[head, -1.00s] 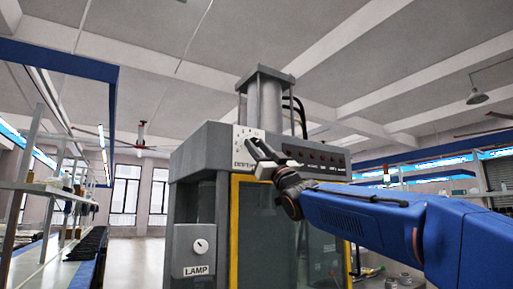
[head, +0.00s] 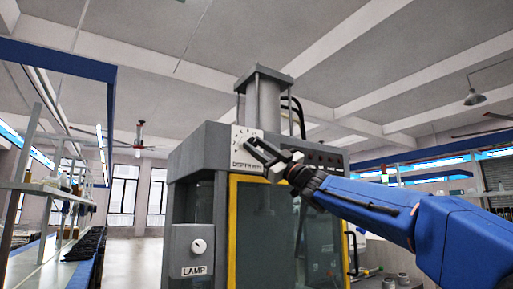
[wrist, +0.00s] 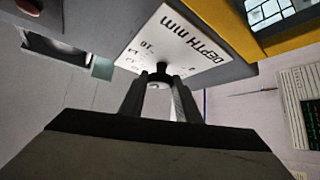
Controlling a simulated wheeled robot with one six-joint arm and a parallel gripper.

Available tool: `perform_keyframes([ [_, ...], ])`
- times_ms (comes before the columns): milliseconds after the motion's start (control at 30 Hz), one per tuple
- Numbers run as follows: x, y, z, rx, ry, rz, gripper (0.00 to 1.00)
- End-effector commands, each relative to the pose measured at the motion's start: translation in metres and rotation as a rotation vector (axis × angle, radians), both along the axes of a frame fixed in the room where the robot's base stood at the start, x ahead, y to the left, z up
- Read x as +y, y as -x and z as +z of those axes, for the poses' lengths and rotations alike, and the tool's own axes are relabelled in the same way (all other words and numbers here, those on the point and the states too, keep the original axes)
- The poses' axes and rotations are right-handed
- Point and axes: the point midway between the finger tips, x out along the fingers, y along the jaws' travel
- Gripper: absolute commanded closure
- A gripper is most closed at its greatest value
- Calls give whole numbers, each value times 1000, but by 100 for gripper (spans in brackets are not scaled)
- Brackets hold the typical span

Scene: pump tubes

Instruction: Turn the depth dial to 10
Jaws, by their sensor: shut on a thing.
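The depth dial (wrist: 160,77) is a small dark round knob on a white plate (wrist: 172,42) marked DEPTH mm, which appears turned around in the wrist view. My gripper (wrist: 160,86) has one finger on each side of the dial and is shut on it. In the head view, the plate (head: 242,139) is on the upper front of a grey machine, and my gripper (head: 256,149) reaches it from the right. The fingers hide the dial there. The dial's pointer cannot be made out, and most scale numbers are too small to read.
The grey machine (head: 205,150) has a yellow-framed window (head: 270,225) below the plate. A white LAMP knob (head: 199,246) is at its lower left. Shelving (head: 40,187) stands at the far left.

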Motion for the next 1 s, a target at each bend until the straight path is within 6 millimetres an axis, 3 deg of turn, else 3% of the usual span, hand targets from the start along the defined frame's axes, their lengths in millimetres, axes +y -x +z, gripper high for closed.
perform_keyframes([
  [233,0,0,0,0,0,0,93],
  [267,0,0,0,1,0,1,63],
  [300,0,0,0,1,0,1,54],
  [733,-5,3,-4,0,0,0,53],
  [1000,-36,20,-31,2,-1,-2,53],
])
